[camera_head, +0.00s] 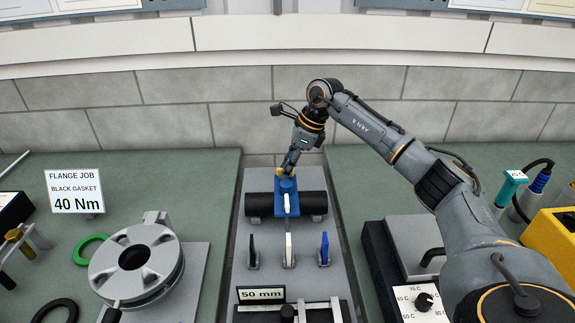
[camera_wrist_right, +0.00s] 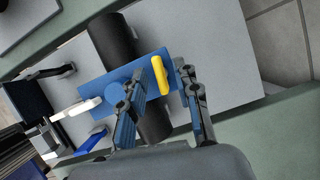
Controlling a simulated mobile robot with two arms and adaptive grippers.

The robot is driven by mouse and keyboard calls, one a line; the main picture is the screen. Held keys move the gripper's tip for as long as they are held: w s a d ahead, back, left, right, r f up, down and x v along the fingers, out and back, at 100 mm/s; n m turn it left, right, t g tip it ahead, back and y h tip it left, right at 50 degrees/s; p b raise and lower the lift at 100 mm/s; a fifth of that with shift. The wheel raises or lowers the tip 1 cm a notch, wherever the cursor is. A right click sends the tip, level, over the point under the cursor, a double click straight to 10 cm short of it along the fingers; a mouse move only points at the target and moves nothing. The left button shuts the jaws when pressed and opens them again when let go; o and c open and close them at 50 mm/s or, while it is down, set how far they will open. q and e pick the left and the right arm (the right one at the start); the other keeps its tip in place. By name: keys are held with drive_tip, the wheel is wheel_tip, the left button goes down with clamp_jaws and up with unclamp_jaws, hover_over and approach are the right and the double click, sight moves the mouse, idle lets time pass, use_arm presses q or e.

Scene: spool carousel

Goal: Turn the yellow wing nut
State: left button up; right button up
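The yellow wing nut (camera_wrist_right: 161,75) is a rounded bar at the far end of a blue block (camera_wrist_right: 93,83) in the wrist view. In the head view only a bit of yellow (camera_head: 278,171) shows beside the fingers. The blue block (camera_head: 279,209) sits across a black pipe (camera_head: 260,204). My right gripper (camera_head: 289,166) reaches down to the block's far end. In the wrist view its fingers (camera_wrist_right: 161,70) are apart, one on each side of the wing nut. A gap shows on the left finger's side; contact on the right is unclear. My left gripper is out of view.
A grey flange (camera_head: 135,262) is left; a dial panel (camera_head: 424,302) is right.

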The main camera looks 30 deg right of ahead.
clamp_jaws()
drive_tip(key=m+t+h, duration=0.1)
drive_tip(key=m, duration=0.3)
drive_tip(key=m+h, duration=0.1)
drive_tip(key=m, duration=0.2)
drive_tip(key=shift+a+t+b, duration=0.15)
drive_tip(key=shift+t+b, duration=0.15)
drive_tip(key=shift+b, duration=0.1)
drive_tip(key=m+h, duration=0.1)
drive_tip(key=m, duration=0.3)
drive_tip(key=shift+a+h+b, duration=0.15)
drive_tip(key=shift+h+b, duration=0.25)
drive_tip(key=m+h+b, duration=0.1)
drive_tip(key=m, duration=0.3)
drive_tip(key=shift+r, duration=0.1)
drive_tip(key=shift+m+h, duration=0.3)
